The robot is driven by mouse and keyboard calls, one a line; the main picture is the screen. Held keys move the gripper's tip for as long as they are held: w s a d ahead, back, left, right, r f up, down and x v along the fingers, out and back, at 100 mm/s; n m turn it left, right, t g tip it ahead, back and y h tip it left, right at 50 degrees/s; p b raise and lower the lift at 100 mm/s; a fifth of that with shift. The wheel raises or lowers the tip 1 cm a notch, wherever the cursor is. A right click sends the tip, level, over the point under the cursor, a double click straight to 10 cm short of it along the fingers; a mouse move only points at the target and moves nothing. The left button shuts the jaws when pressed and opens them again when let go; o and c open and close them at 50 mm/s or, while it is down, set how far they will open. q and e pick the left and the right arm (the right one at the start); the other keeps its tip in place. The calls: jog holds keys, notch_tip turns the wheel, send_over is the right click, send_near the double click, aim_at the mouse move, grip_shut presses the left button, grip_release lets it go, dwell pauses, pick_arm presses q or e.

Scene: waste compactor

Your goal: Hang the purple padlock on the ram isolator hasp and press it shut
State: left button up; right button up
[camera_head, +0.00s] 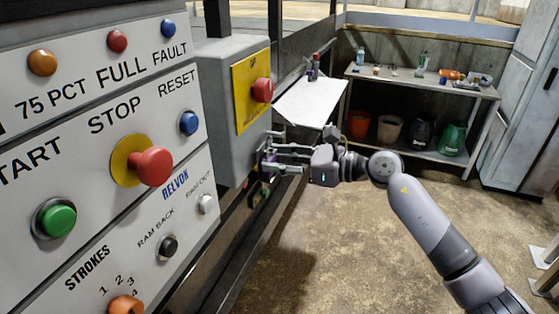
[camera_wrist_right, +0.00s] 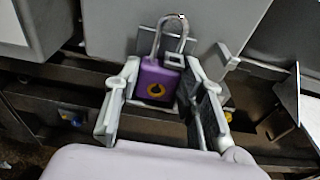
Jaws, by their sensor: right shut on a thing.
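My right gripper (camera_head: 272,160) reaches in from the right to the lower right edge of the grey isolator box (camera_head: 222,110). In the wrist view my right gripper (camera_wrist_right: 160,108) has its fingers on both sides of the purple padlock (camera_wrist_right: 157,80) and is shut on it. The padlock is upright, its grey shackle (camera_wrist_right: 170,22) pointing up in front of the grey box face. A light grey metal part (camera_wrist_right: 222,60), possibly the hasp, is just right of the shackle. I cannot tell whether the shackle passes through it. My left gripper is not in view.
A control panel (camera_head: 110,130) with coloured buttons fills the left. The box carries a yellow plate (camera_head: 245,105) with a red knob (camera_head: 262,90). A white sheet-like surface (camera_head: 312,102) lies behind the gripper. A shelf (camera_head: 425,80) stands at the back; the floor right is mostly clear.

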jog(key=shift+f+b, duration=0.2)
jog(key=shift+b, duration=0.2)
jog(key=o, duration=1.1)
jog(key=shift+c, duration=0.5)
jog(key=b+v, duration=0.1)
jog(key=v, duration=0.6)
